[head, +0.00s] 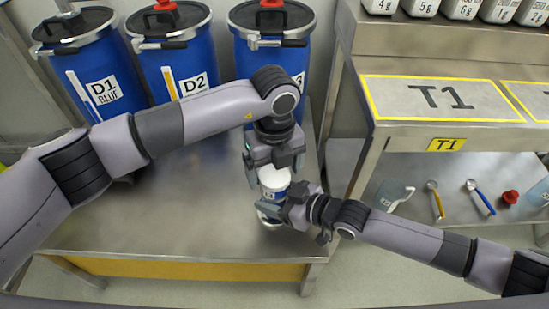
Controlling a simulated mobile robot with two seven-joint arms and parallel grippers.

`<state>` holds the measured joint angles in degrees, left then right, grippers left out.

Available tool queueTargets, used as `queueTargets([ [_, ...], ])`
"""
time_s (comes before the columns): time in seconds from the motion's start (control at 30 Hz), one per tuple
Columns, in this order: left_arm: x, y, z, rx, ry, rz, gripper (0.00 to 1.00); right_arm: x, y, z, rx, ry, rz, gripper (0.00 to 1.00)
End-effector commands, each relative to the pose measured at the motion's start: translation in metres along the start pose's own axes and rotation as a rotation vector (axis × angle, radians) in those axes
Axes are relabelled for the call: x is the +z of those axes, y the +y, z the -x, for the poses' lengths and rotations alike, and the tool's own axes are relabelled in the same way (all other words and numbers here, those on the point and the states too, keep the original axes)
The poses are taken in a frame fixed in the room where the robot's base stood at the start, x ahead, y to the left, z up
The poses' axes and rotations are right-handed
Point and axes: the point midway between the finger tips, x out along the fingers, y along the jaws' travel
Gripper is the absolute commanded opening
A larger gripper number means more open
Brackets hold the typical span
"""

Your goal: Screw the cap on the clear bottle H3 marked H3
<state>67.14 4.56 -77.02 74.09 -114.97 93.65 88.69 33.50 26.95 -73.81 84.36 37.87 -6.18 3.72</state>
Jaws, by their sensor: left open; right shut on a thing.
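My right gripper (284,206) comes in from the right and is shut on the bottle's side.
Blue drums marked D1 (100,92) and D2 (195,82), and a third (284,62), stand behind the bench (150,215). A T1 table (440,98) stands right, with a jug (390,195), scoops and a red-knobbed item (509,197) on its shelf. The bench's left side is clear.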

Motion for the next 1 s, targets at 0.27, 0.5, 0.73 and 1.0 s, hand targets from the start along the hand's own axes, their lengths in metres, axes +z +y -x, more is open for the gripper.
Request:
queueTargets([
  [0.27, -0.0003, -0.0001, -0.0017, 0.0, 0.0, -0.001, 0.9, -0.0004, -0.0003, -0.0001, -0.001, 0.001, 0.0, 0.0],
  [0.5, -0.0003, 0.0, -0.0015, 0.0, 0.001, -0.001, 0.33, -0.0004, -0.0003, -0.0001, -0.001, 0.001, 0.0, 0.0],
  [0.73, -0.0002, 0.0, -0.0012, 0.0, 0.0, -0.05, 0.33, -0.0004, -0.0003, -0.0001, -0.001, 0.001, 0.0, 0.0],
  [1.0, 0.0002, 0.0002, -0.0013, 0.002, -0.001, -0.458, 0.33, -0.0004, -0.0002, -0.0001, 0.0, 0.001, 0.0, 0.0],
])
